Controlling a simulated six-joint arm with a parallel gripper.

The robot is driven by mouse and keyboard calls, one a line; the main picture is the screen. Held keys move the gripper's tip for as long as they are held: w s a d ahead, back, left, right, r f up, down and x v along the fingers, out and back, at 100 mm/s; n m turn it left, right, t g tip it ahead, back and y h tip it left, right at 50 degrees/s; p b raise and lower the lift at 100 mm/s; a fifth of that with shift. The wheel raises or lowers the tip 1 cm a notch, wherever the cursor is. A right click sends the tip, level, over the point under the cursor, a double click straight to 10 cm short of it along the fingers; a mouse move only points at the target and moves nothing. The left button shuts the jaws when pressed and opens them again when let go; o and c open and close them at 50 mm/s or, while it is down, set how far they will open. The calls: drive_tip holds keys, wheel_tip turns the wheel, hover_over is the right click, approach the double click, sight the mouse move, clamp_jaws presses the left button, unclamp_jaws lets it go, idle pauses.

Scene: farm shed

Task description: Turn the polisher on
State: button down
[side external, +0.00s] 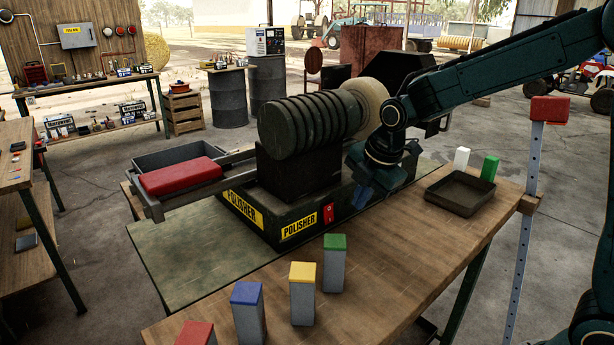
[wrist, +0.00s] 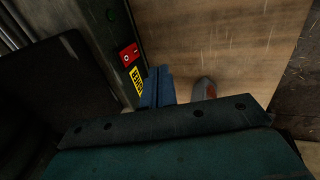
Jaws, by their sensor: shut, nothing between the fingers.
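The polisher (side external: 312,122) stands on the wooden bench, with a ribbed dark motor body, a pale round wheel at its right end and a dark base with yellow POLISHER labels. Its red switch (side external: 328,213) is on the base's front face, right of the label. The switch also shows in the wrist view (wrist: 129,55), with a white round mark on one half; I cannot tell which half is pressed. My gripper (side external: 361,196) has blue fingers, shut and empty, beside the base to the right of the switch. In the wrist view my gripper (wrist: 159,71) is apart from the switch.
Blocks with blue (side external: 247,310), yellow (side external: 302,292) and green (side external: 334,263) tops stand along the bench front. A dark tray (side external: 462,191) lies at right. A red block (side external: 180,177) lies left of the polisher. Bare bench top lies in front of the switch.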

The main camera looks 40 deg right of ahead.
sight(329, 214)
drive_tip(key=x, duration=0.8)
drive_tip(key=shift+w+f, duration=0.25)
drive_tip(key=shift+w, duration=0.6)
drive_tip(key=shift+w+f, duration=0.1)
drive_tip(key=shift+w, duration=1.05)
